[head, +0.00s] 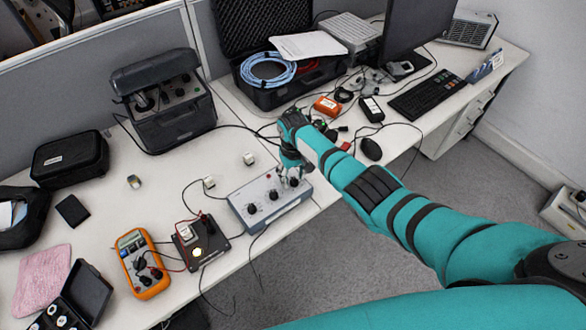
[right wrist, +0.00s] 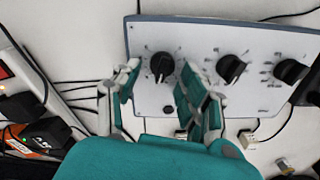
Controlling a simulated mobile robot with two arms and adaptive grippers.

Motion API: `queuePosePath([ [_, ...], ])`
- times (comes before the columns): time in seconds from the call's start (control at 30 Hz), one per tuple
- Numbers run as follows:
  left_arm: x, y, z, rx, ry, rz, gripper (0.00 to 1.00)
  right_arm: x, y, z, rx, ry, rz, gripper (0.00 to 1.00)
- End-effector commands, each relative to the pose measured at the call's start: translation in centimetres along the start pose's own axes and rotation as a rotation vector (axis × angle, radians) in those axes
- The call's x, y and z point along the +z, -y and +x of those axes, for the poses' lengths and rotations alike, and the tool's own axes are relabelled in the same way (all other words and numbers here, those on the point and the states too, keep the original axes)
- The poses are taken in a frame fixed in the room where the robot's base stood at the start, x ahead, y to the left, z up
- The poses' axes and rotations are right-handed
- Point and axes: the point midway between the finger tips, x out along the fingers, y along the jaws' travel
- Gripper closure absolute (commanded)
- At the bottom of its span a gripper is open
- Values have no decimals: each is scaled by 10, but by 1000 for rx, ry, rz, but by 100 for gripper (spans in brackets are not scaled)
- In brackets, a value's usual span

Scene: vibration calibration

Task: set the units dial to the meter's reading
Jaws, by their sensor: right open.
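A grey-blue box (head: 241,205) with a row of three black dials stands near the table's front edge. My right gripper (head: 292,172) is over its right end in the head view. In the right wrist view, the open fingers of my right gripper (right wrist: 160,74) stand on either side of the end dial (right wrist: 162,64), with no clear contact. The middle dial (right wrist: 230,69) and the far dial (right wrist: 290,71) are free. I cannot read the dial labels. An orange meter (head: 151,283) lies to the left; its display is too small to read. My left gripper is not in view.
A dark case (head: 165,130) stands behind. Orange (head: 327,105) and black devices lie to the right.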

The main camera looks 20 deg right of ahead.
Motion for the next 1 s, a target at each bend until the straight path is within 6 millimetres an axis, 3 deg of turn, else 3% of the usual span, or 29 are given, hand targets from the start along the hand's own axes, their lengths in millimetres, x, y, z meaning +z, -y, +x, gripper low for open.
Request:
queuePosePath([
  [0.23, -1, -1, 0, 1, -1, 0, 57, -1, -1, -27, 0, -5, 0, 57],
  [0.6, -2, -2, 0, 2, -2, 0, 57, -1, 0, -101, 0, -4, 1, 57],
  [0.8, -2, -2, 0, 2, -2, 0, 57, 0, 0, -117, 0, -2, 0, 57],
  [1.0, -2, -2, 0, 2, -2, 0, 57, 0, 0, -119, 0, -1, 1, 57],
])
